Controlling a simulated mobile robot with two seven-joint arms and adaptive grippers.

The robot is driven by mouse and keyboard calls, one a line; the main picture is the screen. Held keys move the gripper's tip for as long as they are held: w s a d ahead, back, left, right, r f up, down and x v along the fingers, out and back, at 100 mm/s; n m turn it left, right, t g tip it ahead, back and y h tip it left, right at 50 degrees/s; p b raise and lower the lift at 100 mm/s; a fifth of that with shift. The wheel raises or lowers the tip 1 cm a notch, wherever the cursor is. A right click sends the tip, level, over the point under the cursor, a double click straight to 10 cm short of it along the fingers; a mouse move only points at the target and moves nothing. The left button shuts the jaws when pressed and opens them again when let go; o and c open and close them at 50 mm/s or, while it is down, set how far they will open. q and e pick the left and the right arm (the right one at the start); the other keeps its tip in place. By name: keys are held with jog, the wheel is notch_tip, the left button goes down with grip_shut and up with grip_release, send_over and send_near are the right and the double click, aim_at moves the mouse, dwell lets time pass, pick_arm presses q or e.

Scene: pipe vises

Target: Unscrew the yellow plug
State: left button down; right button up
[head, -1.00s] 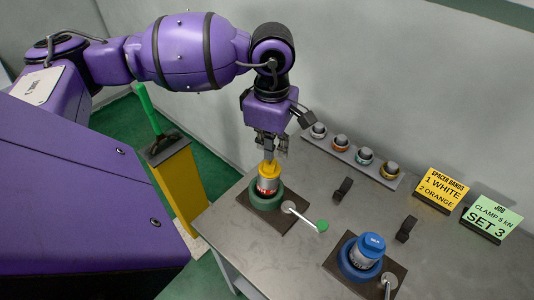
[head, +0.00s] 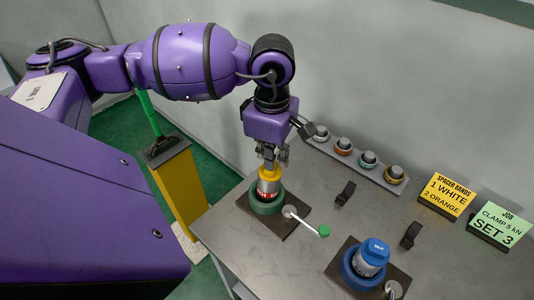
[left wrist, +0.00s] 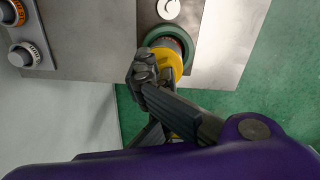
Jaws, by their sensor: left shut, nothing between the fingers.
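The yellow plug (head: 269,173) sits upright in the top of a silver pipe piece with a red band, held in the green vise (head: 266,207) near the table's left edge. My left gripper (head: 271,162) points down at the plug's top and is shut with nothing between its fingers. In the left wrist view, the shut fingertips (left wrist: 143,72) overlap the left side of the plug (left wrist: 172,62); whether they touch it I cannot tell. They hide part of the plug's top. My right gripper is not in view.
A blue vise (head: 360,268) with a blue-capped piece stands at the front right. The green vise's handle (head: 309,224) reaches toward it. A rack (head: 382,180) with several banded pieces lies along the wall. Two sign cards (head: 447,194) stand at right.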

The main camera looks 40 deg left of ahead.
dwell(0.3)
pick_arm(q)
jog(key=n, duration=0.4)
jog(key=shift+r, duration=0.1)
jog(key=n+p, duration=0.1)
jog(key=n, duration=0.2)
jog(key=n+p, duration=0.1)
jog(key=n, duration=0.5)
jog(key=shift+r, duration=0.1)
jog(key=shift+n, duration=0.7)
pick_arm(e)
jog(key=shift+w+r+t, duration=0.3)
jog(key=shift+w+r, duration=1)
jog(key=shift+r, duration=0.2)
